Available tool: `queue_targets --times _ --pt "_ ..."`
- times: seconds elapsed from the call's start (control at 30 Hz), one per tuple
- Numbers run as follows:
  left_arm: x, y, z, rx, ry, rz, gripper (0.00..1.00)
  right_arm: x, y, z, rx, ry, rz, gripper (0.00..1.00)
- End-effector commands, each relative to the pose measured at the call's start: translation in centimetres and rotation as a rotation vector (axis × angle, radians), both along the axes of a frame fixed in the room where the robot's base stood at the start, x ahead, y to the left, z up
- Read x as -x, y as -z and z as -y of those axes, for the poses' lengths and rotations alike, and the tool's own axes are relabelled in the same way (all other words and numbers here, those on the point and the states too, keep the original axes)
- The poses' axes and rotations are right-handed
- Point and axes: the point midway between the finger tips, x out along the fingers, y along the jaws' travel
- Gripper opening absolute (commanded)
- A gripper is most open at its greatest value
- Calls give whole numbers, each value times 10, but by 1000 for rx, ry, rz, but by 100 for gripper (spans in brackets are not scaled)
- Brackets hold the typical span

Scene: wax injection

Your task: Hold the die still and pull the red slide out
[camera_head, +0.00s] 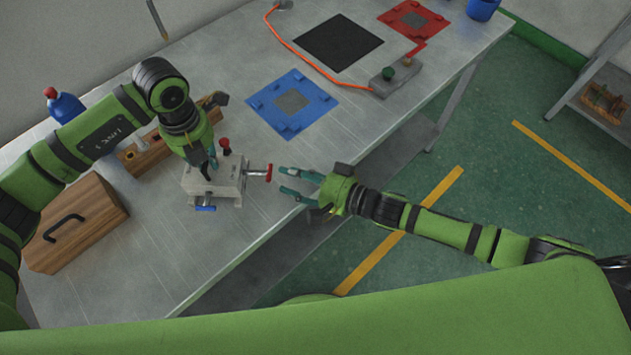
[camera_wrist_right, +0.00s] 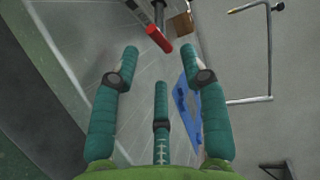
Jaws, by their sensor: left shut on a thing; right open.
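The die (camera_head: 213,182) is a pale block on the metal table in the head view. The red slide (camera_head: 268,173) sticks out from its right side on a thin rod. The slide's red handle also shows in the right wrist view (camera_wrist_right: 158,40), ahead of the fingers. My left gripper (camera_head: 207,165) is shut on the die from above, partly hiding its top. My right gripper (camera_head: 300,185) is open and empty, right of the red handle and apart from it. A red knob (camera_head: 224,143) and a blue handle (camera_head: 205,208) also belong to the die.
A wooden box (camera_head: 75,225) with a black handle stands at left, near a wooden block (camera_head: 145,152) and a blue bottle (camera_head: 64,104). A blue mat (camera_head: 292,103), black mat (camera_head: 338,42) and button box (camera_head: 394,80) lie farther back. The table edge runs below my right gripper.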

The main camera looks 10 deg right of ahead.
Motion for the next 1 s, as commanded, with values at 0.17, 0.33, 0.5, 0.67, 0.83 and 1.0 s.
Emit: queue_targets --times 0.17,0.33,0.5,0.67,0.83,1.0 --pt "-1 0 -3 -7 -5 1 0 21 -6 32 1 0 -2 45" --pt "-1 0 -3 -7 -5 1 0 31 -10 49 0 0 0 45" --pt "-1 0 -3 -7 -5 2 0 35 -12 54 -1 0 2 45" --pt "-1 0 -3 -7 -5 2 0 35 -12 54 -1 0 2 45" --pt "-1 0 -3 -6 -5 2 19 35 -12 54 -1 0 2 45" --pt "-1 0 -2 -4 -4 2 43 34 -12 54 -2 0 1 45"
